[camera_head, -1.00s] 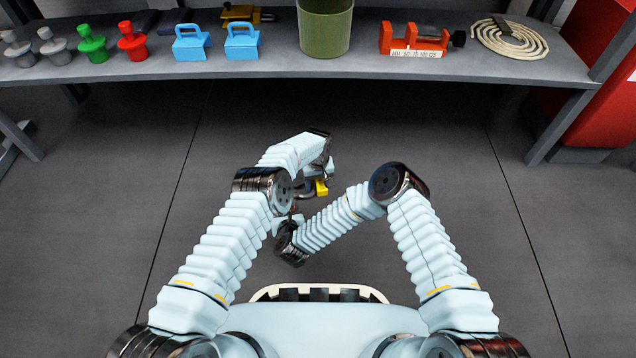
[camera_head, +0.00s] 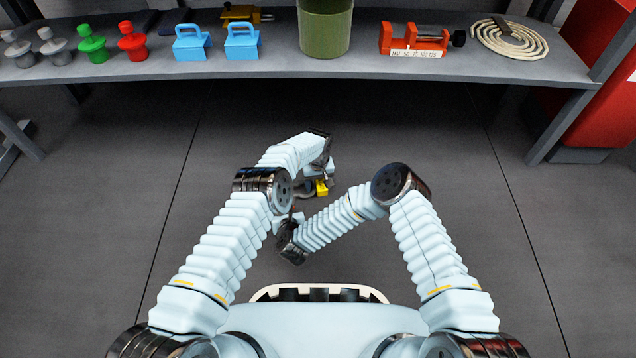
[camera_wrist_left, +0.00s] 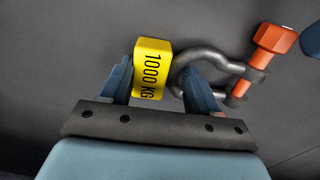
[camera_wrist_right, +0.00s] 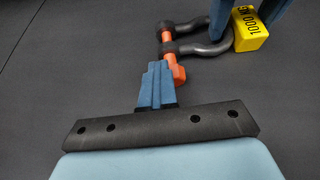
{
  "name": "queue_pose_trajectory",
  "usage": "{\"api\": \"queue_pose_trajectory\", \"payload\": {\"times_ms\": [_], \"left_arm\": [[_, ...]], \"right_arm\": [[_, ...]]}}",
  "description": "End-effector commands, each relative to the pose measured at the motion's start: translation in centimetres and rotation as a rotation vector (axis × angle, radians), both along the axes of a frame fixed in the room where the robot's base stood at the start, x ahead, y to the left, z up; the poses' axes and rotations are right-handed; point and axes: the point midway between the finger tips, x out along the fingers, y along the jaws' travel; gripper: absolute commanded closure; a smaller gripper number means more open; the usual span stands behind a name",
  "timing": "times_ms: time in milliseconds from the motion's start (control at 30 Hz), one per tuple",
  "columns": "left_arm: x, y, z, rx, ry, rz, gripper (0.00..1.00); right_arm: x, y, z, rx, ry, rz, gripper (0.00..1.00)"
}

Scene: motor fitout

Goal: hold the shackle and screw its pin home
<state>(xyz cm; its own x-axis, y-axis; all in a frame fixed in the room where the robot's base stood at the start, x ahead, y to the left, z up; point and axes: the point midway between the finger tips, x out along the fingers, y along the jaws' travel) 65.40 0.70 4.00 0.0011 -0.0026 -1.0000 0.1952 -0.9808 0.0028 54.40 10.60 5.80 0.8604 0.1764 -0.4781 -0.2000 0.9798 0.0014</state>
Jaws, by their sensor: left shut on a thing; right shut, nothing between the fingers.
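My left gripper (camera_wrist_left: 158,78) is shut on the yellow block marked 1000 KG (camera_wrist_left: 151,68), which joins the grey shackle (camera_wrist_left: 205,56). The block also shows in the head view (camera_head: 321,188) and the right wrist view (camera_wrist_right: 250,30). The orange pin (camera_wrist_left: 243,87) crosses the shackle's two ears; its orange head (camera_wrist_left: 275,40) stands a little off the near ear. My right gripper (camera_wrist_right: 157,68) is shut and empty, its tips close beside the pin head (camera_wrist_right: 179,75). Whether they touch it I cannot tell. In the head view my arms partly hide the shackle.
A grey shelf (camera_head: 400,68) stands ahead, beyond the grippers. It carries green and red knobbed pieces, two blue handled blocks (camera_head: 242,44), a green bin (camera_head: 325,28), an orange vise-like tool (camera_head: 414,42) and a coiled rope (camera_head: 509,40). The floor around the grippers is clear.

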Motion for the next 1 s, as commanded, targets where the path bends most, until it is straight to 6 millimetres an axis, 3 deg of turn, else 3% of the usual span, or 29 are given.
{"api": "queue_pose_trajectory", "payload": {"times_ms": [1000], "left_arm": [[0.0,0.1,0.0,0.003,0.001,-0.001,0.75]], "right_arm": [[0.4,-2.7,-0.5,-0.006,0.007,-0.006,1.0]]}}
